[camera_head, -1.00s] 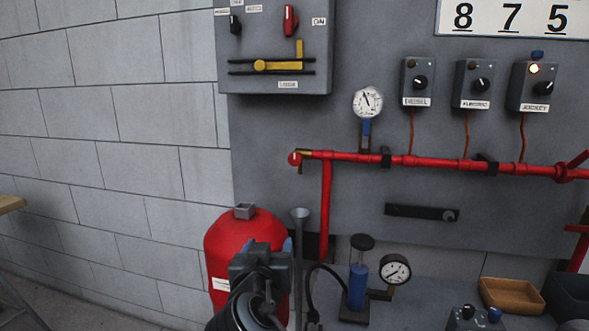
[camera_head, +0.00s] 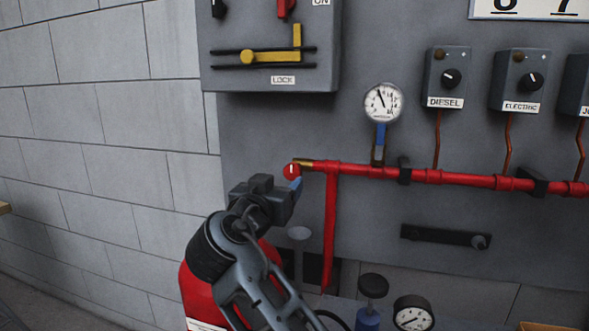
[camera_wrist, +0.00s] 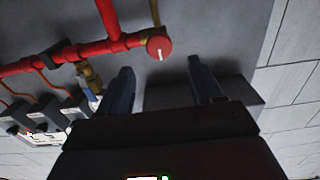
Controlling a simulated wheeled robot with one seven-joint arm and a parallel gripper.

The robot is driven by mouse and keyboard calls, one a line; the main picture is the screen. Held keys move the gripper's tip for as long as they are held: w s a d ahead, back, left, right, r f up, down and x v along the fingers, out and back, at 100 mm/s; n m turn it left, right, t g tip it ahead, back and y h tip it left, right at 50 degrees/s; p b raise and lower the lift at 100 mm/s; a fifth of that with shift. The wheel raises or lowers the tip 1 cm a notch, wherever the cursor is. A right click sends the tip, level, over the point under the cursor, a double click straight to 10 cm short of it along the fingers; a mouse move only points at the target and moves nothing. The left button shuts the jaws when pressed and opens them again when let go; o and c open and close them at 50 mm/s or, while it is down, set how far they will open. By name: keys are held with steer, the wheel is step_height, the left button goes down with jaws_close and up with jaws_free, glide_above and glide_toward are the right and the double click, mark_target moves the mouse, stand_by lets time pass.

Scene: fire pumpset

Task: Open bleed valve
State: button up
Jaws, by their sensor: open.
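The bleed valve, a round red knob (camera_head: 291,171) with a white line, sits at the left end of the red pipe, beside a brass piece (camera_head: 304,162). My gripper (camera_head: 294,186) is close below the knob in the head view, pointing up towards the panel. In the wrist view the same red knob (camera_wrist: 159,47) lies ahead of and between my two fingertips (camera_wrist: 160,70). The fingers are spread with nothing between them. They look apart from the knob. The white line runs roughly upright in both views.
A pressure gauge (camera_head: 383,103) stands to the right. The control box (camera_head: 265,75) is above. A red tank (camera_head: 200,295) is below my arm. Bare block wall (camera_head: 100,110) is left.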

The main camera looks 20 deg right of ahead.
mark_target(291, 172)
steer(key=p+x, duration=0.1)
steer(key=x, duration=0.6)
steer(key=shift+w+d, duration=0.2)
steer(key=shift+c, duration=0.2)
steer(key=c, duration=1)
